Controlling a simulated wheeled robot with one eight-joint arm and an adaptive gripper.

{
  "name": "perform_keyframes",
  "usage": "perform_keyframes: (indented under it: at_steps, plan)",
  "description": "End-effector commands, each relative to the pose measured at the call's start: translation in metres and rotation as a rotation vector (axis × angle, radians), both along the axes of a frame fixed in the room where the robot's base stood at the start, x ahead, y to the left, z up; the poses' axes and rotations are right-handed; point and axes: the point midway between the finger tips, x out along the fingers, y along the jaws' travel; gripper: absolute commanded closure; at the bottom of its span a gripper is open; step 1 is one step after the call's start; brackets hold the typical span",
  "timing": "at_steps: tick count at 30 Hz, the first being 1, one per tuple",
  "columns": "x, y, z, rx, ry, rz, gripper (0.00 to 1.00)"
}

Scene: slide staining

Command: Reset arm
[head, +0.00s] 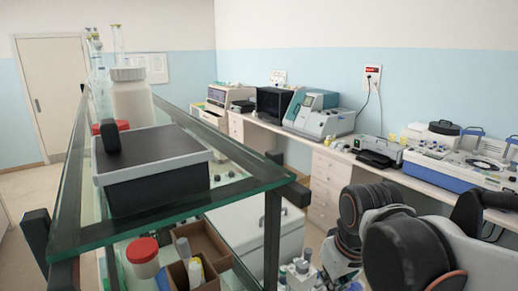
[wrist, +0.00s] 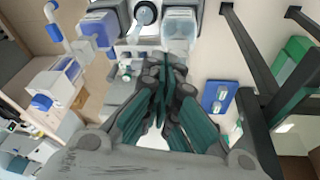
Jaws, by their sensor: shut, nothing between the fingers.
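My arm (head: 415,240) is folded at the lower right of the head view, beside the glass shelf rack. My gripper is out of the head view. In the wrist view my gripper (wrist: 172,62) shows in the middle, its dark green-padded fingers together and nothing seen between them. Lab equipment stands beyond the fingertips, apart from them as far as I can tell.
A glass shelf (head: 240,190) at the left carries a dark-topped box (head: 150,165) and a white bottle (head: 131,98). Below are a red-capped jar (head: 143,255) and brown cartons. A long bench (head: 300,138) with lab machines runs along the back wall. A door (head: 50,95) is far left.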

Motion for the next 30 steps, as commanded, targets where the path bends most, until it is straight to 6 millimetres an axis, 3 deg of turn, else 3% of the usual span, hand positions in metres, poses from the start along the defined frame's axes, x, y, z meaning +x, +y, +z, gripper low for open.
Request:
perform_keyframes:
  at_steps: [1, 15, 21, 30]
  plan:
    - [-0.009, -0.005, -0.023, 0.008, -0.025, -0.026, 1.00]
    - [-0.059, -0.041, -0.129, 0.089, -0.274, -0.252, 1.00]
    - [-0.066, -0.046, -0.145, 0.107, -0.321, -0.293, 1.00]
    - [-0.066, -0.046, -0.144, 0.109, -0.328, -0.298, 1.00]
